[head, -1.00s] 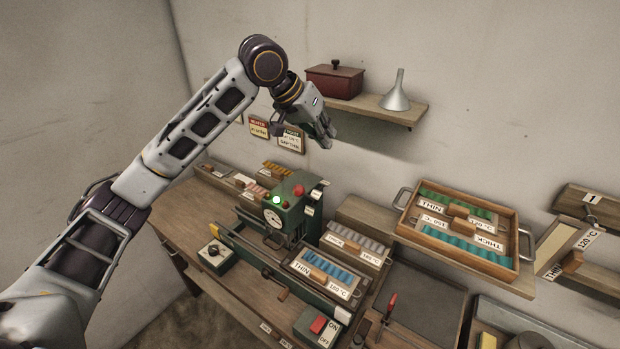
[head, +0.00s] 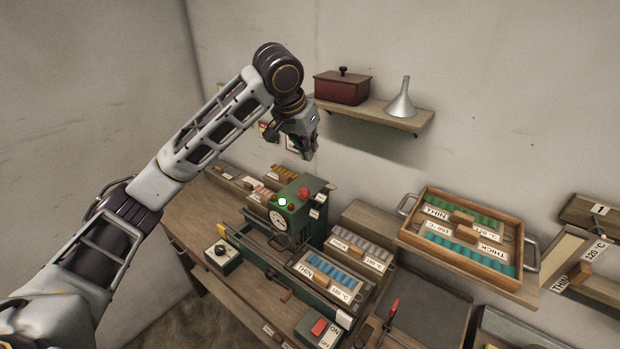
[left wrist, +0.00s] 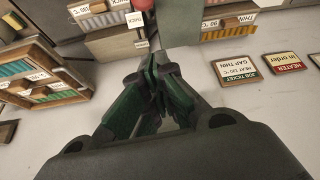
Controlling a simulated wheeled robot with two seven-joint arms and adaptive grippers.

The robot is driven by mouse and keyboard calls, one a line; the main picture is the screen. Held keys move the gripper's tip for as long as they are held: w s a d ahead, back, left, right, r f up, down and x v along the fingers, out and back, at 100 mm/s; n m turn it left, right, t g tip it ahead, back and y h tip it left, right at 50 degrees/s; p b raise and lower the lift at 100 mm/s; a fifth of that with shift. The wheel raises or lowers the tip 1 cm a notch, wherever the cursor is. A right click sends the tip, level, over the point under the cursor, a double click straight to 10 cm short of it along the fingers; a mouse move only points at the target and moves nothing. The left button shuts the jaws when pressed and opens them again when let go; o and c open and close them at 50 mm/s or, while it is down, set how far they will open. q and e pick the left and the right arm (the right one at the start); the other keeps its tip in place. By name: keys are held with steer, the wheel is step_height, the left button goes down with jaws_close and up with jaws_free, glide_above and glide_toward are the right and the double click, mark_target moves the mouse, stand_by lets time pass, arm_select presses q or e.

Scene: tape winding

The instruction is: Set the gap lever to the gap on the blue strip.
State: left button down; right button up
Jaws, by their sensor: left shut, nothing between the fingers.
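The green machine (head: 299,221) stands on the bench with a round dial, a lit green lamp and a red knob (head: 303,193) on top. The red knob, perhaps the gap lever's, also shows at the top edge of the left wrist view (left wrist: 143,4), beside a THICK label. The blue strip (head: 325,270) lies in front of the machine, labelled THIN and 180 °C. My left gripper (head: 309,154) is shut and empty, pointing down above the machine, apart from it. Its closed fingers (left wrist: 157,70) show in the left wrist view. My right gripper is not in view.
A wall shelf (head: 385,117) with a red box (head: 342,87) and a funnel (head: 401,100) is close right of my left gripper. A tray of green and teal strips (head: 465,262) stands right. A job ticket (left wrist: 232,72) reads HEAT 120 °C, GAP THIN. An ON/OFF switch (head: 318,328) is at the front.

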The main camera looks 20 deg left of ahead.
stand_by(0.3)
arm_select(q)
steer(key=p, duration=0.3)
glide_above(313, 198)
steer(key=a, duration=0.1)
steer(key=shift+f, duration=4.7)
steer(key=shift+f, duration=0.1)
